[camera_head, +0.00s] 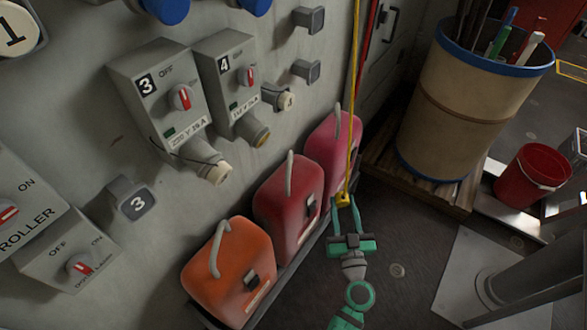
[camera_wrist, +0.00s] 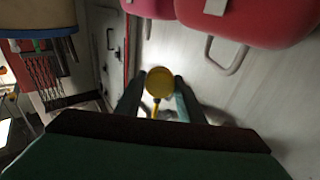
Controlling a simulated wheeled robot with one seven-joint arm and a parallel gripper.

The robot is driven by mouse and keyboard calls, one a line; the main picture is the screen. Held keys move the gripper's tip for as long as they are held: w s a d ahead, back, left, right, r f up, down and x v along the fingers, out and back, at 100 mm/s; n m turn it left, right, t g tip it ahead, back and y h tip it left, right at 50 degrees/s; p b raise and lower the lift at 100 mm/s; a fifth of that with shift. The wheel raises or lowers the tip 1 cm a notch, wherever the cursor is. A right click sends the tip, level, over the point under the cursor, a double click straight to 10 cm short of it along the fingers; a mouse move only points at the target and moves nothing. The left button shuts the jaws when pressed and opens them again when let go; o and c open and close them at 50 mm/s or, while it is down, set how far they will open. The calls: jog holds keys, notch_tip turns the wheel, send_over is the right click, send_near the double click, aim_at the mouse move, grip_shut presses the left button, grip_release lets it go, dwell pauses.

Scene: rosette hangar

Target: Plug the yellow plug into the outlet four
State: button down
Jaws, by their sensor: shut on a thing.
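My gripper (camera_head: 346,212) is green and is shut on the yellow plug (camera_head: 343,199), in front of the pink and red cases. A yellow cable (camera_head: 353,90) runs upward from the plug. In the wrist view the round yellow plug (camera_wrist: 159,80) sits between my two fingertips. Outlet four (camera_head: 232,85) is a grey wall box marked 4 with a red switch. Its socket (camera_head: 258,137) points out from the bottom of the box, and the plug is apart from it, lower and to the right. The inside of the socket cannot be made out.
Outlet three (camera_head: 157,95) is left of outlet four. A grey holder marked 4 (camera_head: 283,98) is right of it. Orange (camera_head: 228,270), red (camera_head: 290,208) and pink (camera_head: 330,150) cases stand along the wall below. A large bin (camera_head: 465,105) and red bucket (camera_head: 530,178) stand right.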

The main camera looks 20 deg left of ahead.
jog(key=shift+s+a+r+n+g+y, duration=0.45)
jog(key=shift+a+r+n+g+y, duration=1.6)
jog(key=shift+a+r, duration=1.25)
jog(key=shift+s+a+r+n+g+y, duration=0.5)
jog(key=shift+a+r+n+g+y, duration=0.85)
jog(key=shift+a+r+y, duration=1.85)
jog(key=shift+s+a+r+n+g+y, duration=0.45)
jog(key=shift+a+r+n+g+y, duration=1.65)
jog(key=shift+r, duration=2)
jog(key=shift+w+a+r+m+t+h, duration=0.15)
jog(key=shift+a+m+t+h, duration=0.3)
jog(key=shift+a, duration=0.35)
jog(key=c, duration=1.1)
grip_release()
jog(key=shift+d, duration=0.1)
